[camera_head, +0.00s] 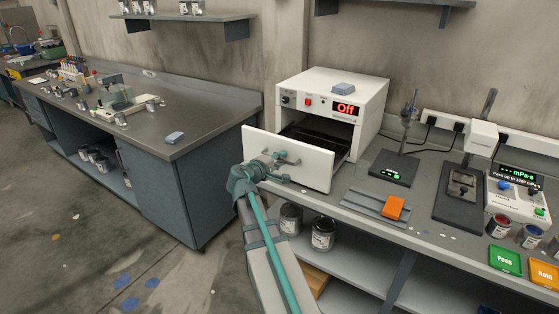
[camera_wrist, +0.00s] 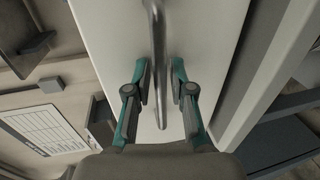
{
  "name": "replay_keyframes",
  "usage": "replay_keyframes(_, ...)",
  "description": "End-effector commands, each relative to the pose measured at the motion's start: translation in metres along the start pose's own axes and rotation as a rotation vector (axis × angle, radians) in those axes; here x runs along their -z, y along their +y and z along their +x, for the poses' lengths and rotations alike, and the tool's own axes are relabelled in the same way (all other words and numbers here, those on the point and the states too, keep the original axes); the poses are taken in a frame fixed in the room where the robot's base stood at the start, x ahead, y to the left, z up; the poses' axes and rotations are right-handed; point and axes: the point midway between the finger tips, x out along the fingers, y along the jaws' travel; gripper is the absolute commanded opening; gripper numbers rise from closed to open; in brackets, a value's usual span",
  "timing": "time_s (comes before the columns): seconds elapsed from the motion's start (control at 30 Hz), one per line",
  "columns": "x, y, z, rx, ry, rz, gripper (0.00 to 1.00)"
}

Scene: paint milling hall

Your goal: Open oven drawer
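The white oven (camera_head: 372,85) stands on the bench, its red display reading "Off". Its drawer (camera_head: 312,168) is pulled out, and its white front stands clear of the oven body with a dark interior behind it. The grey bar handle (camera_head: 291,161) is on the drawer front. My gripper (camera_head: 281,169) is at the drawer front, next to the handle. In the wrist view my gripper (camera_wrist: 161,88) is open, with its two teal-grey fingers apart on either side of the handle (camera_wrist: 159,50). Gaps show between the fingers and the bar.
A blue-grey block (camera_head: 344,89) lies on the oven. Right of it are a stand with a scale (camera_head: 393,168), an orange block (camera_head: 393,207), a viscosity meter (camera_head: 517,200) and paint cans. Cans (camera_head: 323,234) sit on the shelf below. Floor left of the bench is clear.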

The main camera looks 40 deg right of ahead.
Motion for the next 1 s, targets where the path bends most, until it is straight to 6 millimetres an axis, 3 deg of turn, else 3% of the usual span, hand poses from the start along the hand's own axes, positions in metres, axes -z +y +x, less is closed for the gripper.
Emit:
replay_keyframes(0.27,-0.001,0.0,-0.008,0.0,0.001,0.0,0.22)
replay_keyframes(0.73,-0.001,0.0,-0.09,-0.001,0.003,0.0,0.22)
replay_keyframes(1.0,0.0,0.0,-0.117,-0.001,0.001,0.0,0.22)
